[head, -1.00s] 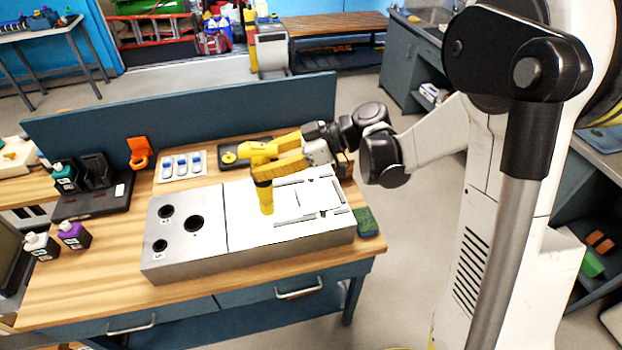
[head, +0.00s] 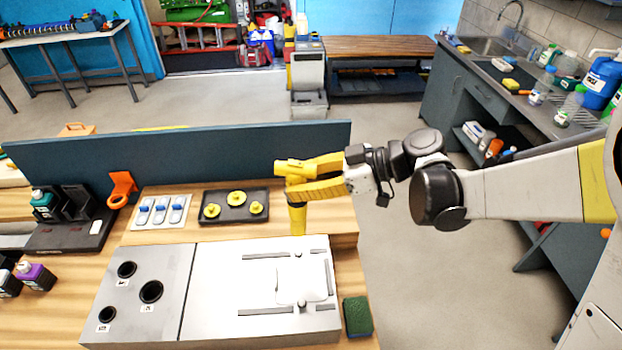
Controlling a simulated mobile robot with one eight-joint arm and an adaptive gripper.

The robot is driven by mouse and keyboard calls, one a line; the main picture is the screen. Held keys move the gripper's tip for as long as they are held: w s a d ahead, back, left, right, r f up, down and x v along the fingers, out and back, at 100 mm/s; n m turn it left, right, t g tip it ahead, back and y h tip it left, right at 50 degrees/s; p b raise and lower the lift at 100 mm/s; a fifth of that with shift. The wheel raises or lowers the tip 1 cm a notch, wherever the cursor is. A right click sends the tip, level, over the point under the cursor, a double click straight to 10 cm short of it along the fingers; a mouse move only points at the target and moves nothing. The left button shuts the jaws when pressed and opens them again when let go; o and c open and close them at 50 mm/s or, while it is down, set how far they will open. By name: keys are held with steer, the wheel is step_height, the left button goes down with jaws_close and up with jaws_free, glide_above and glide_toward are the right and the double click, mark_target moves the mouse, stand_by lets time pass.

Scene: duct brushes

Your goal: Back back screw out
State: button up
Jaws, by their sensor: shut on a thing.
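My gripper (head: 300,180) has yellow fingers and is shut on an upright yellow cylindrical tool (head: 297,218). The tool's lower end hangs over the back part of the metal box's pale right-hand panel (head: 225,285). A small back screw (head: 298,252) shows on the panel just below the tool's end in the picture. I cannot tell whether the tool touches anything. A front screw (head: 301,305) shows nearer the panel's front edge. A whitish plate (head: 302,280) lies between the two screws, with dark grey slots or strips around it.
The box's left part (head: 128,305) has three dark round holes. Behind the box are a black tray (head: 236,206) with three yellow knobs and a pale holder (head: 160,212) with blue pieces. A green sponge (head: 357,317) lies right of the box. A blue-grey partition (head: 180,165) stands behind.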

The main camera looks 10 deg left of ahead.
mark_target(297, 209)
steer(key=shift+s+a+f+b, duration=0.25)
steer(key=shift+s+f+b, duration=0.1)
steer(key=shift+f, duration=0.15)
step_height(297, 209, down, 6)
steer(key=b, duration=0.4)
steer(key=shift+w+d+b, duration=0.1)
steer(key=shift+w+b, duration=0.05)
steer(key=shift+b, duration=0.15)
steer(key=shift+f+b, duration=0.35)
steer(key=shift+f, duration=0.1)
steer(key=shift+f+b, duration=0.4)
steer(key=shift+b, duration=0.25)
stand_by(1.4)
steer(key=shift+r, duration=0.35)
stand_by(1.3)
steer(key=shift+r+p, duration=2.4)
steer(key=shift+r, duration=1.2)
